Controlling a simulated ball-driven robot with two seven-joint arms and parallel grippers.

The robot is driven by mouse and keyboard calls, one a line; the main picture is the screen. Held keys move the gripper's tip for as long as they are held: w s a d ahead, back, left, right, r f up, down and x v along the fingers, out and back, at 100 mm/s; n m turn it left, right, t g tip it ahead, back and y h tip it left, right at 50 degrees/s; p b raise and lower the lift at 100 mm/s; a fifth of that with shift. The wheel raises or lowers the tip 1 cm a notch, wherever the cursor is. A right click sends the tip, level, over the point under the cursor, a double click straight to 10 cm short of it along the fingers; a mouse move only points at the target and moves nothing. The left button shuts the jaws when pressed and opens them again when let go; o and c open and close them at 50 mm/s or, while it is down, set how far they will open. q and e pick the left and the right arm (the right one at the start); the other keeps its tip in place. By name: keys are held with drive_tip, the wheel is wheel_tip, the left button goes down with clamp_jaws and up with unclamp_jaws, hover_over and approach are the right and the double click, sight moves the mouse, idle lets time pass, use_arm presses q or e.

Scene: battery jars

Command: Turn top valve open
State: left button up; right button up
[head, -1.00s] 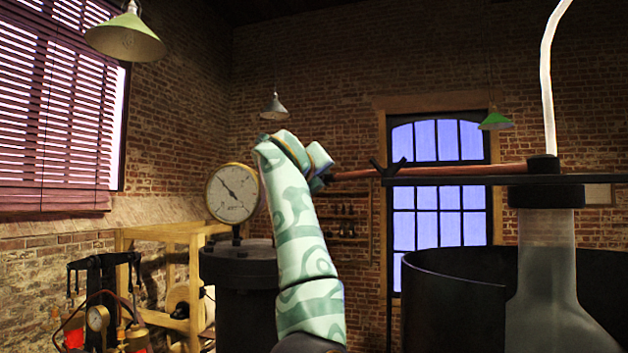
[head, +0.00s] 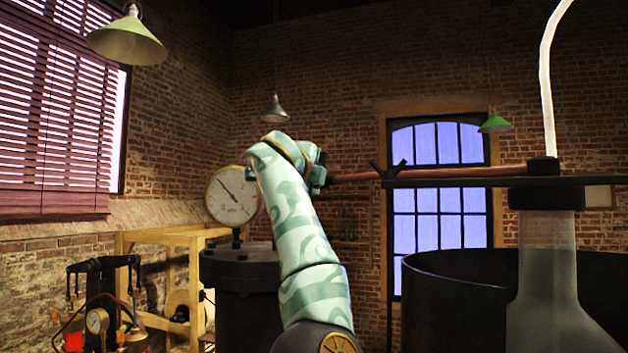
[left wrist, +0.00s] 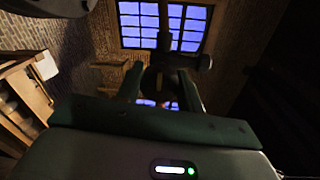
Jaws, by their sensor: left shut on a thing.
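My left gripper (head: 319,170) is up at the left end of a copper-coloured horizontal pipe (head: 356,176). In the head view my wrist and fingers hide most of the valve there. In the left wrist view the two fingers of my left gripper (left wrist: 161,90) stand on either side of a dark valve part (left wrist: 159,77) and are shut on it. A dark stem with a side knob (left wrist: 203,62) shows beyond the fingers. The exact angle of the valve handle is hard to tell in the dark. My right gripper is not in view.
A round pressure gauge (head: 233,194) stands on a dark cylinder (head: 240,275) left of my arm. A large dark open vessel (head: 450,300) and a glass jar neck (head: 547,250) stand to the right. A dark forked support (head: 388,172) holds the pipe.

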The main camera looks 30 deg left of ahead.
use_arm(q)
drive_tip(key=shift+f, duration=0.15)
idle(0.4)
drive_tip(key=o, duration=1)
drive_tip(key=shift+s+b, duration=0.45)
drive_tip(key=b+v, duration=0.7)
drive_tip(key=v, duration=0.8)
drive_tip(key=shift+s+b, duration=0.25)
drive_tip(key=shift+b, duration=0.15)
